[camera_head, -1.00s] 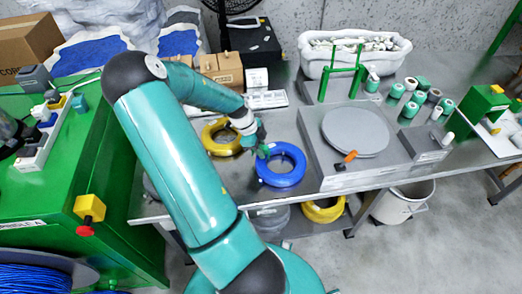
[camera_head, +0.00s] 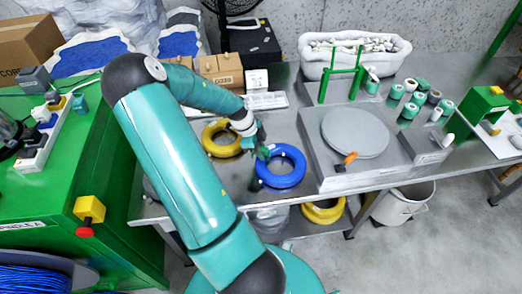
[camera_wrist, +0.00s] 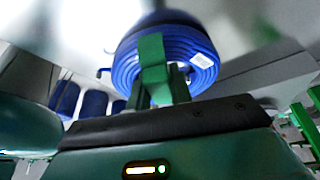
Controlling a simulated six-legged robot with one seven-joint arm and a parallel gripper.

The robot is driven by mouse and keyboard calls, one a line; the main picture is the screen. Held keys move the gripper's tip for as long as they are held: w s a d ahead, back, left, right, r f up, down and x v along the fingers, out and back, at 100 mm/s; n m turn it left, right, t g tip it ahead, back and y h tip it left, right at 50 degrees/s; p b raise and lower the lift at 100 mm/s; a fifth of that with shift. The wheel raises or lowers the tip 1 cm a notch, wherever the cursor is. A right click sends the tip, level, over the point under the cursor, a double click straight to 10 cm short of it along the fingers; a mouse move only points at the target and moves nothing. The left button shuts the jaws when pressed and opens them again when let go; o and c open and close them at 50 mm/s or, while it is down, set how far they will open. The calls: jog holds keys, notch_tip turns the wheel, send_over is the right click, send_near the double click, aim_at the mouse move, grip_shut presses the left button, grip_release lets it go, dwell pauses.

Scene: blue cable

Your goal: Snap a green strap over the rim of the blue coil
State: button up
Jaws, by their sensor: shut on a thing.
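The blue coil (camera_head: 292,179) lies on the grey bench, left of the round grey plate. In the wrist view the coil (camera_wrist: 197,45) fills the top middle, with a white label on its right side. My gripper (camera_head: 262,153) is at the coil's upper left edge. In the wrist view my gripper (camera_wrist: 160,95) is shut on a green strap (camera_wrist: 152,55), which stands in front of the coil's banded side and overlaps its rim. Whether the strap is clipped around the rim or only touching it cannot be told. The strap is too small to make out in the head view.
A yellow coil (camera_head: 222,149) lies just left of the blue one. The grey platform with its round plate (camera_head: 356,132) and orange knob is close on the right. A white bin (camera_head: 355,48) and several green and white rolls stand farther back. Bench in front is narrow.

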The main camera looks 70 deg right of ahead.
aim_at(267, 149)
jog(key=shift+f, duration=0.2)
dwell(0.6)
jog(key=o, duration=1.2)
jog(key=shift+c, duration=0.2)
jog(key=shift+r, duration=3.5)
